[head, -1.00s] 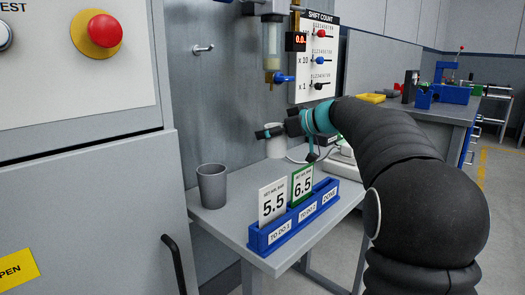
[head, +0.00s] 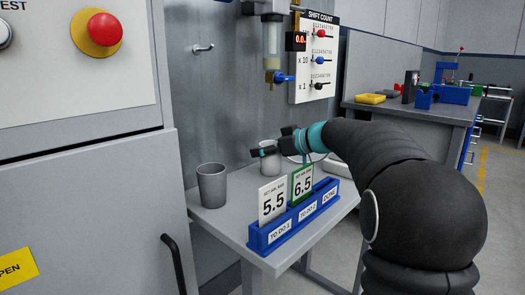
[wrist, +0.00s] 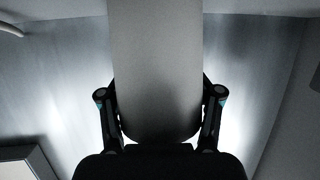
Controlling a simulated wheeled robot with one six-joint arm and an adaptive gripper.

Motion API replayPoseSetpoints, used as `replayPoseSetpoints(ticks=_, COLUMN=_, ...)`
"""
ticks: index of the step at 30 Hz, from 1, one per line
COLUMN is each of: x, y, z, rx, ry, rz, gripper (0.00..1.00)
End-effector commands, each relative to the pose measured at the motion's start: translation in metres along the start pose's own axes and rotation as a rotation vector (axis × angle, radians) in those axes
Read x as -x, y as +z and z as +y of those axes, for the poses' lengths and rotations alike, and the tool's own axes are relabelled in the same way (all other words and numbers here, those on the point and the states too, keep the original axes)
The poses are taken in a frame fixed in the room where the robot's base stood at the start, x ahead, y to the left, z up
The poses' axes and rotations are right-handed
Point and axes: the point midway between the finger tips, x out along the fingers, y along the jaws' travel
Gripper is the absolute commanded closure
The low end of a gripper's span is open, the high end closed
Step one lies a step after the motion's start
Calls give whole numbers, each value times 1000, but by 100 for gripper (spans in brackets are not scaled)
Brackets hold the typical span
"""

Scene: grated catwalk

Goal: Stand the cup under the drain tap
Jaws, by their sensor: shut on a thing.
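A pale grey cup (head: 269,158) is held in my gripper (head: 264,151) in the head view, low over the back of the bench. In the wrist view the cup (wrist: 154,60) fills the middle, with a finger of my gripper (wrist: 158,108) on each side of it. I cannot tell whether its base touches the bench. The drain tap (head: 273,77), brass with a blue lever, is on the wall under a clear bowl (head: 272,42). It is well above the held cup.
A darker grey cup (head: 212,187) stands upright on the bench (head: 236,223) at left. A blue card rack (head: 292,217) with 5.5 and 6.5 cards lines the front edge. The bench between the darker cup and the held cup is clear.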

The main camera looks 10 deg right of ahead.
Motion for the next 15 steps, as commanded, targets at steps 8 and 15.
replayPoseSetpoints(ticks=8, x=0, y=1, z=0, rx=0, ry=0, rz=0, gripper=11)
replayPoseSetpoints(ticks=15, x=0, y=0, z=0, rx=0, ry=0, rz=0, gripper=11)
